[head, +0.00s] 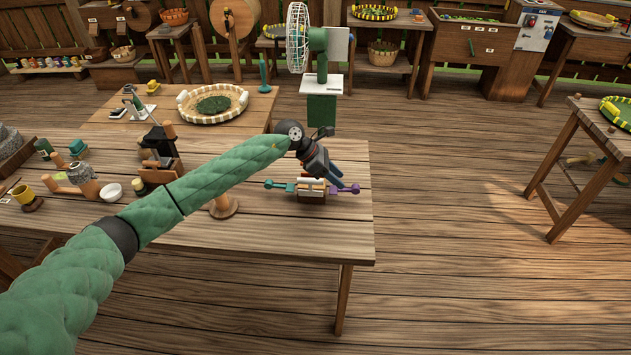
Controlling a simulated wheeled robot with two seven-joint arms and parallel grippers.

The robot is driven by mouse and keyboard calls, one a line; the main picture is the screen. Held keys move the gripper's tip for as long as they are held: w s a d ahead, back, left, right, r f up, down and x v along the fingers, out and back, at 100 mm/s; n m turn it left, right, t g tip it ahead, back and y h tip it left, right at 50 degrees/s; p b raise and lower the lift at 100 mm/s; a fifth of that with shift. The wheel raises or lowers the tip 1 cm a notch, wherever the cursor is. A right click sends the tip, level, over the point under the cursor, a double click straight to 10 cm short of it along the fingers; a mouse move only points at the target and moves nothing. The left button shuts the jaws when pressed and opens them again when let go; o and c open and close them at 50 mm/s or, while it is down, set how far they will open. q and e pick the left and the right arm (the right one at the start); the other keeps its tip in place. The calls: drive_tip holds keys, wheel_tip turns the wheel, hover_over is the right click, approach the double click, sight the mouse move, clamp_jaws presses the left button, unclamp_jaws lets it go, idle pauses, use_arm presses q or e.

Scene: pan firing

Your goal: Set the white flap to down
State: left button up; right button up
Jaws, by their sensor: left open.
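A small wooden device (312,197) stands on the table near its right edge. It has a green-ended arm on its left and a purple-ended arm (345,189) on its right. A whitish piece (308,184) shows on its top, partly behind my gripper; I cannot tell whether it is the white flap, or whether it is up or down. My left gripper (338,178) is open, just above and behind the device, fingers pointing down to the right. Whether it touches the device is unclear. My right gripper is out of view.
The wooden table (280,235) is clear in front of the device. A fan (299,38) on a green stand is behind. A shallow basket (212,104) lies at the back left. Cups, a bowl (111,192) and dark wooden devices crowd the left. Open floor lies right.

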sight(313, 179)
use_arm(q)
drive_tip(key=w+a+y, duration=0.1)
drive_tip(key=a, duration=0.2)
drive_tip(key=w+a+y, duration=0.1)
drive_tip(key=a+y, duration=0.1)
drive_tip(key=a, duration=0.1)
drive_tip(key=w+a+r+m+y, duration=0.1)
drive_tip(key=w+a, duration=0.1)
drive_tip(key=a, duration=0.1)
drive_tip(key=shift+a+p, duration=0.15)
drive_tip(key=shift+p, duration=0.15)
drive_tip(key=shift+a+f+y, duration=0.1)
drive_tip(key=shift+a+y, duration=0.05)
drive_tip(key=shift+y, duration=0.15)
drive_tip(key=p+x, duration=0.3)
drive_tip(key=x, duration=0.2)
drive_tip(key=shift+s+d+f+p, duration=0.1)
drive_tip(key=shift+d+f+p, duration=0.25)
drive_tip(key=shift+p, duration=0.2)
drive_tip(key=shift+x, duration=0.9)
drive_tip(key=shift+a, duration=0.1)
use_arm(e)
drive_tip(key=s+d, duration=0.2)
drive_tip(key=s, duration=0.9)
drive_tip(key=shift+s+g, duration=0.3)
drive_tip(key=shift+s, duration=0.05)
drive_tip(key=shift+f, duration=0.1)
